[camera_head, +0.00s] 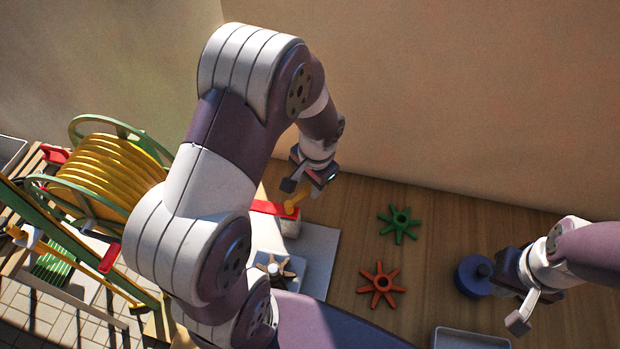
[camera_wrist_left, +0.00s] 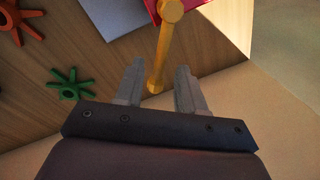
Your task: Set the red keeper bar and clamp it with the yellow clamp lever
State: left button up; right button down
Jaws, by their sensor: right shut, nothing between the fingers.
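The red keeper bar (camera_head: 268,207) lies across a grey block on a pale plate, partly hidden by my left arm in the head view. Its end shows at the top of the left wrist view (camera_wrist_left: 193,4). The yellow clamp lever (camera_head: 294,201) stands at the bar's right end. In the left wrist view the lever (camera_wrist_left: 161,50) reaches down between the fingers, with visible gaps. My left gripper (camera_wrist_left: 158,88) is open around the lever's free end; it also shows in the head view (camera_head: 304,187). My right gripper (camera_head: 519,320) is shut and empty at the right.
A green star-shaped part (camera_head: 399,225) and an orange one (camera_head: 381,285) lie on the wooden table. A blue round part (camera_head: 473,277) is beside my right gripper. A grey tray (camera_head: 470,339) is at the bottom. A reel of yellow hose (camera_head: 112,170) stands at left.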

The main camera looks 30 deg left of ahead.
pick_arm(q)
jog(key=shift+s+f, duration=0.1)
jog(key=shift+s, duration=0.1)
jog(key=shift+w+f, duration=0.1)
jog(key=shift+w, duration=0.05)
grip_shut()
pick_arm(e)
jog(key=shift+s, duration=0.1)
